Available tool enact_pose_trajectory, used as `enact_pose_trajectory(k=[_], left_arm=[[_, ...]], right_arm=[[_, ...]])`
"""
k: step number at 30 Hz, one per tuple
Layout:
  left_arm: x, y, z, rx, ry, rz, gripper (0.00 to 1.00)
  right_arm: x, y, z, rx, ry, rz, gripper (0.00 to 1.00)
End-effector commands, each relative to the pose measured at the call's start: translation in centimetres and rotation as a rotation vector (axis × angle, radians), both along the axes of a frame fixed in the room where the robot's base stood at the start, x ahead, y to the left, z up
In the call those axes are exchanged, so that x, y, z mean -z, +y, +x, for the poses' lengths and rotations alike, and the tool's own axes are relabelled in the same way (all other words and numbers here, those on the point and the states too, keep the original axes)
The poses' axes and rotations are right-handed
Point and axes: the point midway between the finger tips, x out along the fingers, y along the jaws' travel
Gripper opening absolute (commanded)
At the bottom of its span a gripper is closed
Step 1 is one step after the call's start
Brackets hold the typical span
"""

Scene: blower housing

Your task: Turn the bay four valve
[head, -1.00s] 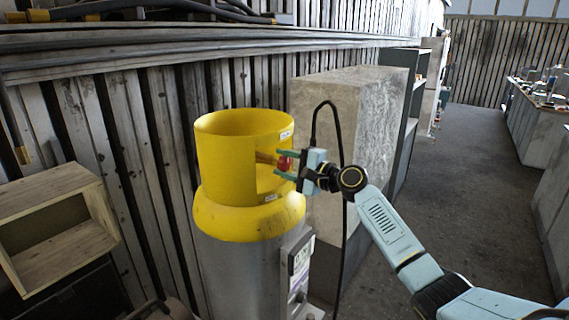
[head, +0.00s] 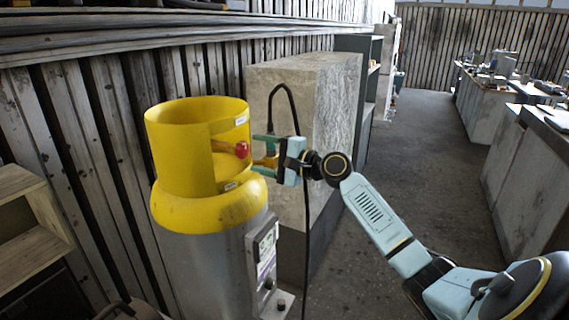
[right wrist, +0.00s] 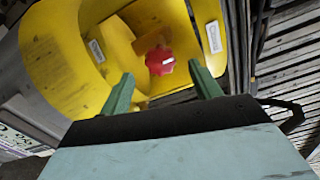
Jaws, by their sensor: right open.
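A red valve knob (head: 241,149) sits inside the opening of a yellow collar (head: 178,150) on top of a grey cylinder (head: 205,268). My right gripper (head: 260,152) is open and empty, just to the right of the knob and apart from it. In the right wrist view the knob (right wrist: 160,61) shows beyond and between the two green fingertips (right wrist: 162,82). My left gripper is not in view.
A labelled box (head: 264,255) is fixed to the cylinder's right side. A concrete block (head: 315,105) stands behind my right gripper. A black cable (head: 307,215) hangs near it. A wooden shelf box (head: 32,235) is at left.

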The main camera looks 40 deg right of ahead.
Motion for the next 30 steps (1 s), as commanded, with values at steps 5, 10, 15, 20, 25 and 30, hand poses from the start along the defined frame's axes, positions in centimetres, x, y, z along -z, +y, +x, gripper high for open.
enact_pose_trajectory(k=[5,10,15,20,25,30], left_arm=[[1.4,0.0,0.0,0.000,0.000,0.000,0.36],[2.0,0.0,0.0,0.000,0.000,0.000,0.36],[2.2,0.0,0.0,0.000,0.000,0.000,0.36],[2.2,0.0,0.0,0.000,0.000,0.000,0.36],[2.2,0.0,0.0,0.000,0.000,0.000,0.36],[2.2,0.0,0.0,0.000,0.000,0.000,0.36]], right_arm=[[0.4,-1.5,-3.6,0.002,0.002,-0.001,0.63],[0.2,-2.4,-5.8,0.001,0.001,0.002,0.63],[0.1,-2.8,-6.8,0.000,0.001,0.002,0.63],[0.0,-2.9,-6.9,-0.001,0.001,0.002,0.63],[0.0,-2.9,-6.9,0.000,0.000,0.002,0.63],[0.0,-2.9,-6.9,0.000,0.000,0.002,0.63]])
